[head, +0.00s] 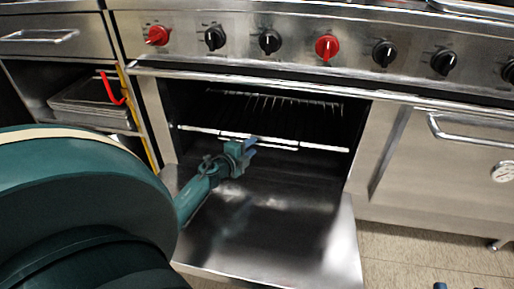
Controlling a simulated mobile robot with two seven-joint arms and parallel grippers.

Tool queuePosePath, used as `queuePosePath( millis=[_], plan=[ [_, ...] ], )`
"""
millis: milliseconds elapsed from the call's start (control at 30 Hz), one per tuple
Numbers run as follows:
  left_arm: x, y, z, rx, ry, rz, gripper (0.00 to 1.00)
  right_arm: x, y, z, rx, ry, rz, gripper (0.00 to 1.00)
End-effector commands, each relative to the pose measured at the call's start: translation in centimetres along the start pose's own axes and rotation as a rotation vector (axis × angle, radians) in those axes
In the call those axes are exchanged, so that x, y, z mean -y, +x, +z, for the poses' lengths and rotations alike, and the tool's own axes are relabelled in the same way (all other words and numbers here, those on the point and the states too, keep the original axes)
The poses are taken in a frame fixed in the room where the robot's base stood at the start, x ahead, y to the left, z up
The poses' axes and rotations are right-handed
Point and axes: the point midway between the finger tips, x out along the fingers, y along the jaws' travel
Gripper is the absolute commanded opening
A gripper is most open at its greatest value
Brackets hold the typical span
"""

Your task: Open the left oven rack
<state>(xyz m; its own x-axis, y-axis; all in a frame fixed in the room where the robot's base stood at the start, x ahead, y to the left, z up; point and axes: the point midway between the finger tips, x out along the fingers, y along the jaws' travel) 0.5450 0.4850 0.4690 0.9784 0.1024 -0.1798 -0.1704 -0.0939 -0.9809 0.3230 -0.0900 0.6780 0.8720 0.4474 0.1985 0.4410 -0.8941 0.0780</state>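The left oven's door (290,240) is folded down, leaving the dark cavity open. The left oven rack (325,147) is a wire rack inside it, its bright front bar running across the opening. It appears to sit inside the cavity. My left gripper (252,147) is at the middle of this front bar, above the lowered door. Its blue fingertips overlap the bar in the picture; whether they are closed around it is too small to tell. Two small blue tips of my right gripper (458,287) show apart at the bottom edge, far from the rack.
A closed oven door (440,150) with a bar handle and a dial is at the right. Red and black knobs (327,47) line the panel above. Trays (90,102) lie on a shelf at the left. Tiled floor (420,250) is clear at the lower right.

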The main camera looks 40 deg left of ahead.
Motion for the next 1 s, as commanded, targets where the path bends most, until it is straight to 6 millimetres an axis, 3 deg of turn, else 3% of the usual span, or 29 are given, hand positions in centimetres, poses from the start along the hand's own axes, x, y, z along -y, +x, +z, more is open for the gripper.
queuePosePath(
  millis=[100,233,667,1000],
  plan=[
    [-0.2,2.1,0.1,0.001,-0.001,-0.002,0.31,0.1,0.1,0.1,-0.021,0.019,-0.006,0.36],
    [-0.2,3.4,0.0,0.000,0.000,-0.001,0.31,0.0,0.3,-0.2,-0.043,0.012,-0.015,0.36],
    [0.0,4.1,0.0,0.000,0.000,0.000,0.30,-0.1,0.6,-1.4,-0.084,-0.003,-0.025,0.36],
    [-0.2,4.0,0.0,0.000,-0.001,0.004,0.02,-0.1,0.6,-1.0,-0.075,0.000,-0.022,0.36]
  ],
)
